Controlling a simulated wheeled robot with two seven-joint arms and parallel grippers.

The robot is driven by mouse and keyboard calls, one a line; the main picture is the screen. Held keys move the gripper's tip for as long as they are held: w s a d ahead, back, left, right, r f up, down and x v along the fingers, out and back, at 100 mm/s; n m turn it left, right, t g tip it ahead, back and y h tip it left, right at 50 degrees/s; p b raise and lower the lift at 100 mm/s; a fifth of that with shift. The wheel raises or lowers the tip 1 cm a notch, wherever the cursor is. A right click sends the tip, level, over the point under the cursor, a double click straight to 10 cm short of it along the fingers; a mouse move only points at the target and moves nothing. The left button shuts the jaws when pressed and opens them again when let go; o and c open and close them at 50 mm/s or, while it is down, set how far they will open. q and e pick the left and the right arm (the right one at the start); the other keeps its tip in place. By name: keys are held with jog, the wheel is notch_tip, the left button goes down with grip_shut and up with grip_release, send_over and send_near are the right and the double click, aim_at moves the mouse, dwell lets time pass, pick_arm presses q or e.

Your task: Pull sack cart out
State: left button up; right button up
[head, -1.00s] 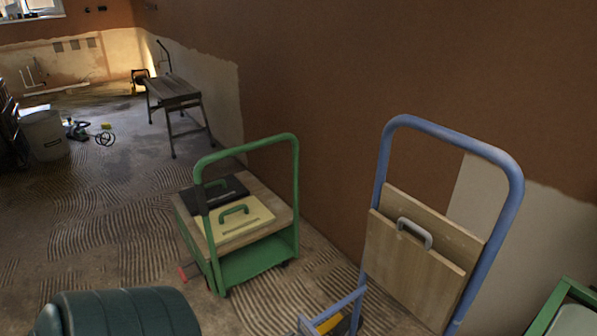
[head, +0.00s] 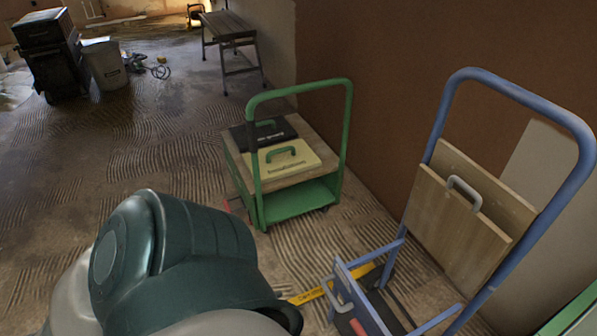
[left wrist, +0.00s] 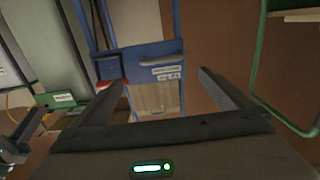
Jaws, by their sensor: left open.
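In the head view a tall blue tube-framed cart (head: 577,165) stands at the right by the wall, with a plywood panel (head: 440,215) and a grey handle on its upright part. Its low front section (head: 345,280) carries another grey handle and is partly cut off below. My left arm covers the lower left, and its gripper is hidden there. In the left wrist view my left gripper (left wrist: 162,80) is open and empty, its fingers spread in front of a blue frame (left wrist: 145,56) with light labels. I cannot tell the exact gap.
A green trolley (head: 349,115) carrying a black case (head: 255,133) and a cream case (head: 282,160) stands left of the blue cart. A yellow strip (head: 310,295) is near the blue cart's base. A bench (head: 225,25), bucket (head: 104,65) and black boxes (head: 52,60) stand farther back.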

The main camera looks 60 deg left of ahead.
pick_arm(q)
jog(key=shift+s+a, duration=0.1)
jog(key=shift+s, duration=1.2)
